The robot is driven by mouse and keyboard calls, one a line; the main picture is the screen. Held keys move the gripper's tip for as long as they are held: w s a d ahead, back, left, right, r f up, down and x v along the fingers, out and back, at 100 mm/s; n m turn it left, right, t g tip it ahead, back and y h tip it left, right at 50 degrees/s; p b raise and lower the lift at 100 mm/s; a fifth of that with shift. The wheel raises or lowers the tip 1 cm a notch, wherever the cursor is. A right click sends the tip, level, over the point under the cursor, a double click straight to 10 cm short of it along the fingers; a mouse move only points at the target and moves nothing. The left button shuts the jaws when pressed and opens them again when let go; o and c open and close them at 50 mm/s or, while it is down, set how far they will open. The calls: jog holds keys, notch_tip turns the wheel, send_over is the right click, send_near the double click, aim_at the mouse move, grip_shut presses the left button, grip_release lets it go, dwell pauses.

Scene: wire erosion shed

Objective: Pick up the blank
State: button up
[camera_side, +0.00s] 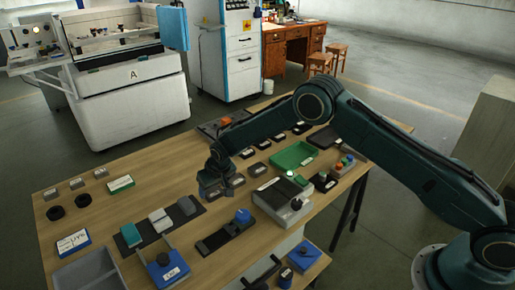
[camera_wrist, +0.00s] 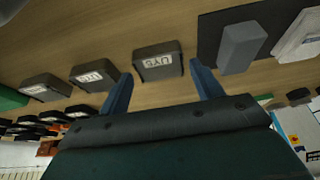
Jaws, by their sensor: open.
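A dark grey block with a white label (camera_wrist: 158,62) lies on the wooden table, in the gap between my two fingers in the wrist view; it looks like the blank, but its label is not readable. My gripper (camera_side: 212,190) is open and empty, pointing down low over the middle of the table. In the wrist view its blue-grey fingertips (camera_wrist: 160,72) stand on either side of the block; I cannot tell whether they touch it. In the side view my gripper hides most of the spot below it. Similar labelled blocks (camera_wrist: 95,75) lie in a row to the left.
A plain grey block (camera_side: 187,206) lies on a dark mat, with white (camera_side: 160,221) and teal (camera_side: 131,234) blocks beside it. A fixture with a blue knob (camera_side: 242,216), a grey device (camera_side: 283,199) and a green tray (camera_side: 294,156) stand close by. Bare wood lies left of my gripper.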

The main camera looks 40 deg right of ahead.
aim_at(214, 191)
jog(key=shift+x, duration=0.85)
jog(key=shift+w+r, duration=0.1)
jog(key=c, duration=1.1)
notch_tip(214, 191, up, 20)
jog(key=shift+r, duration=0.1)
jog(key=shift+d, duration=0.15)
dwell(0.4)
